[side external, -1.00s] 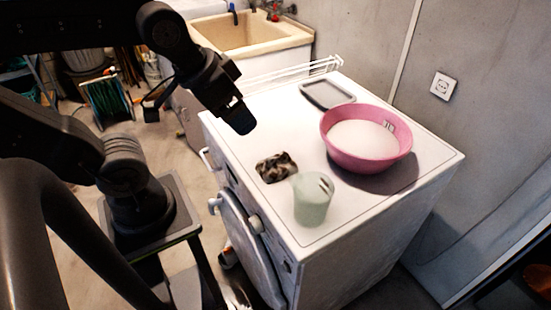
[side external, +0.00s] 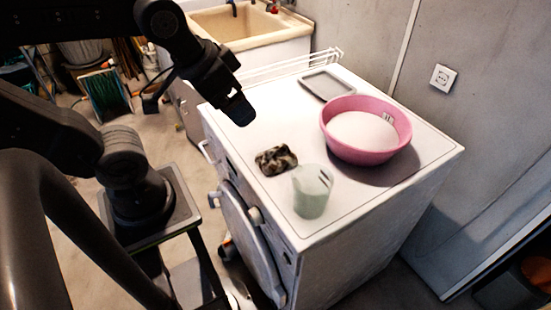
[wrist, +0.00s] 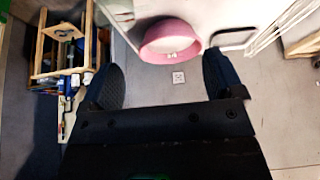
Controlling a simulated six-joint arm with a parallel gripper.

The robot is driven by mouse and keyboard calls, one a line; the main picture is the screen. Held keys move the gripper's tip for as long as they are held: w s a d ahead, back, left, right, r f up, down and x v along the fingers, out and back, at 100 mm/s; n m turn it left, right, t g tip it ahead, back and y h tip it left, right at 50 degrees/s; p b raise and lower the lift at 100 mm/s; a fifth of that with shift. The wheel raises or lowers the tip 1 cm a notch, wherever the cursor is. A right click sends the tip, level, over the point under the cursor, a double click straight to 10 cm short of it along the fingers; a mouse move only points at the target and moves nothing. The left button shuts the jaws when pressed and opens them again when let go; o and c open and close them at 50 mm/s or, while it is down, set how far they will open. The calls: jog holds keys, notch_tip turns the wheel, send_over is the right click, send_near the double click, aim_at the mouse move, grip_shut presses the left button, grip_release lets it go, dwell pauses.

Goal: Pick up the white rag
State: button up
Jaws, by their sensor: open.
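I cannot clearly make out a white rag. A crumpled cloth-like bundle (side external: 276,160), mottled dark and cream, lies on the white washing machine top (side external: 255,130), left of a pale green cup (side external: 312,192). A pink basin (side external: 334,142) stands further back right; its inside looks white, and I cannot tell whether cloth is in it. My gripper (side external: 238,112) is above the machine's left part, apart from everything. In the wrist view my gripper (wrist: 165,75) is open and empty, with the pink basin (wrist: 148,45) beyond the fingers. The bundle is not seen there.
A grey tray (side external: 327,87) lies behind the basin, near a white wire rack (side external: 290,67). A sink (side external: 245,45) is behind the machine. A wall with a socket (side external: 444,78) bounds the right side. The machine top's left part is clear.

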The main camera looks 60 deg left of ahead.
jog(key=shift+o, duration=1.2)
